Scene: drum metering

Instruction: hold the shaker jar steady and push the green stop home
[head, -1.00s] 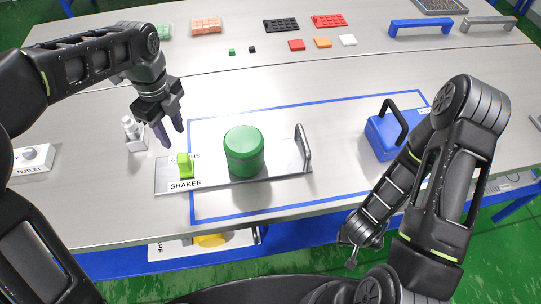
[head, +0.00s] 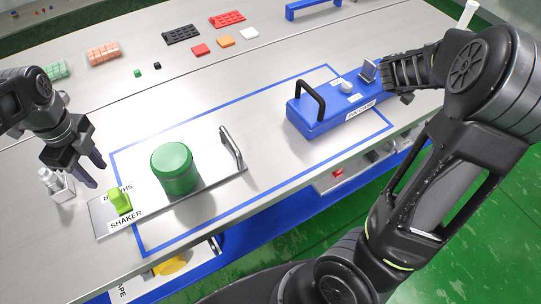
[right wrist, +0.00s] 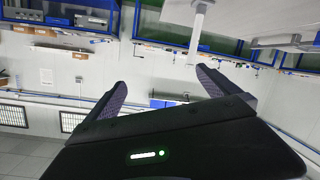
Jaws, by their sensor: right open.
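The green shaker jar (head: 174,168) stands upright on a grey plate (head: 210,180) labelled SHAKER, with a metal handle (head: 232,150) at the plate's right end. The lime-green stop (head: 120,200) sits at the plate's left end, apart from the jar. My left gripper (head: 95,171) is open and empty, above and left of the stop, touching neither it nor the jar. My right gripper shows in the right wrist view (right wrist: 162,80), open and empty, facing a far wall; neither jar nor stop is in that view.
A blue case (head: 320,119) with a black handle stands right of the plate, near my right arm. A small white bottle (head: 47,177) in a holder stands by my left gripper. Coloured blocks and trays lie at the back. A blue line borders the work area.

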